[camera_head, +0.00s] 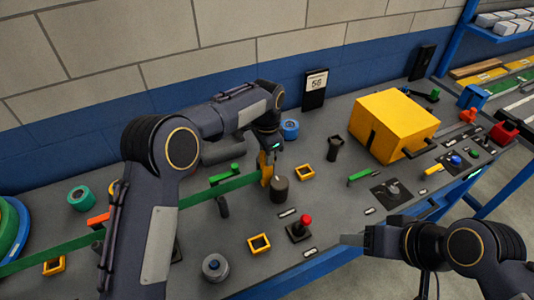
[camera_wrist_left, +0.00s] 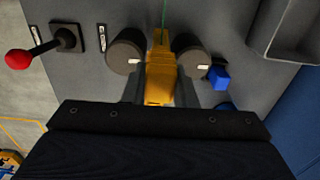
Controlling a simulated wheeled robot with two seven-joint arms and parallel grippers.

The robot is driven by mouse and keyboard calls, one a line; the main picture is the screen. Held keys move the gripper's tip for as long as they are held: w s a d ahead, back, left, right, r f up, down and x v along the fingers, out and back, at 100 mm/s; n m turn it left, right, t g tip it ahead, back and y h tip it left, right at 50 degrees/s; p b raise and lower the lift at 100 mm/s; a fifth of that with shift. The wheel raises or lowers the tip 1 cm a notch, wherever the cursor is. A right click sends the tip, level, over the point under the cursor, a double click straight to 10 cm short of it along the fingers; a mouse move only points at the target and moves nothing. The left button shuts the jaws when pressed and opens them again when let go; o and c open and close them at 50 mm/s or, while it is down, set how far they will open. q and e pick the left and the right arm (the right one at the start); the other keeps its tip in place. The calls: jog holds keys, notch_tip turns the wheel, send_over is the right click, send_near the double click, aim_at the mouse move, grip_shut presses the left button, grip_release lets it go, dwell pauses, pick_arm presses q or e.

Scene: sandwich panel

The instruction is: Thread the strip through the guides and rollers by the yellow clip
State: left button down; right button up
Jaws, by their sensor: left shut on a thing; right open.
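My left gripper (camera_head: 267,158) is shut on the yellow clip (camera_head: 265,171), beside a dark roller (camera_head: 279,190). In the left wrist view the clip (camera_wrist_left: 160,72) sits between two dark rollers, one to its left (camera_wrist_left: 126,50) and one to its right (camera_wrist_left: 190,54). The green strip (camera_head: 225,188) runs from the clip down to the left, passing behind my left arm. In the wrist view it shows edge-on as a thin line (camera_wrist_left: 163,14). Yellow square guides stand right of the clip (camera_head: 305,172), at the front (camera_head: 259,244) and at lower left (camera_head: 54,266). My right gripper (camera_head: 352,240) is open and empty by the front edge.
A red-knobbed lever (camera_head: 301,228) and a grey round knob (camera_head: 215,267) stand near the front edge. A large yellow box (camera_head: 394,125) stands at the right. A dark post (camera_head: 335,148) and a blue ring (camera_head: 289,129) are behind the clip. A green spool (camera_head: 8,228) is far left.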

pick_arm(q)
jog(key=shift+a+r, duration=0.1)
pick_arm(e)
jog(key=shift+a+r, duration=0.15)
pick_arm(q)
jog(key=w+d+p, duration=0.3)
jog(key=d, duration=0.5)
jog(key=shift+d, duration=0.2)
pick_arm(e)
jog(key=shift+r, duration=1.4)
